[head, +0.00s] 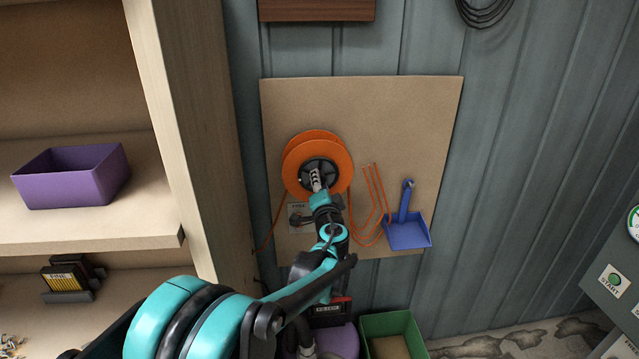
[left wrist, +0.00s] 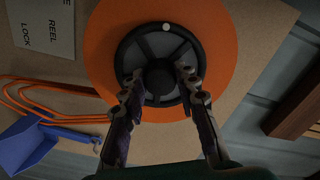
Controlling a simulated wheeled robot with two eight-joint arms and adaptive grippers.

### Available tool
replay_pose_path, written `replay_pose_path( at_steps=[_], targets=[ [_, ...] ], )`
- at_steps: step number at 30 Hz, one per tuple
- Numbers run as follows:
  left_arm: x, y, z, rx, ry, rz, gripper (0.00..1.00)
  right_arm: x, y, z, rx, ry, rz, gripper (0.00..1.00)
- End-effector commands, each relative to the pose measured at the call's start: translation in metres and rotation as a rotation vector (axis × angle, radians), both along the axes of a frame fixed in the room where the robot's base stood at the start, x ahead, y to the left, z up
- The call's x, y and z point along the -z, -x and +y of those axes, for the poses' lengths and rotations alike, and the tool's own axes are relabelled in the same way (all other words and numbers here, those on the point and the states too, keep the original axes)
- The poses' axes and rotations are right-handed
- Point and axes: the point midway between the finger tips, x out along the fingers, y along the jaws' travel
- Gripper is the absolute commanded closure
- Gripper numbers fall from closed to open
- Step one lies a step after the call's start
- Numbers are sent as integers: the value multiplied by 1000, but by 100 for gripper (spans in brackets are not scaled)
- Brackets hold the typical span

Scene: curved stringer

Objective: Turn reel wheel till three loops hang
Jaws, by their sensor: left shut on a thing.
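The orange reel (head: 293,165) is mounted on a tan board, with a dark spoked wheel (head: 305,168) at its centre. The left wrist view shows the wheel (left wrist: 148,50) face-on, with a small white dot at its rim. My left gripper (head: 318,180) reaches the wheel. Its two fingers (left wrist: 161,80) are shut on the wheel's central hub, one on each side. Orange cord (head: 378,195) hangs in narrow loops right of the reel; I cannot tell how many. Another cord length runs down at the reel's left. My right gripper is not in view.
A blue dustpan (head: 407,232) hangs right of the loops. A reel lock label (left wrist: 43,25) is beside the reel. A wooden shelf with a purple bin (head: 70,178) stands left. A green bin (head: 393,325) is below. A grey panel with a start button (head: 614,281) is at right.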

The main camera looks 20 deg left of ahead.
Motion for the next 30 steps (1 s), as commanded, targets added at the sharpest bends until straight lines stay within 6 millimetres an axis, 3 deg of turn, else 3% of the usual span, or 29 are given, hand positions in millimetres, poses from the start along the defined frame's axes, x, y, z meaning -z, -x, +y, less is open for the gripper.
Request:
replay_pose_path(
  at_steps=[10, 11, 13, 23, 30],
  targets=[
    [1, 1, 0, 0, 4, -1, 99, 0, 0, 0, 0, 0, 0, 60],
    [1, 1, 0, 0, 4, -1, 67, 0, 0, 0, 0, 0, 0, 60],
    [1, 1, 0, 0, 4, -1, 49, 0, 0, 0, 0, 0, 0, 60],
    [0, 2, -1, 0, 2, -1, 49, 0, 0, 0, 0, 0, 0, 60],
    [0, 30, -20, 3, 2, 0, 49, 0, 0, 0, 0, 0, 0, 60]
  ],
)
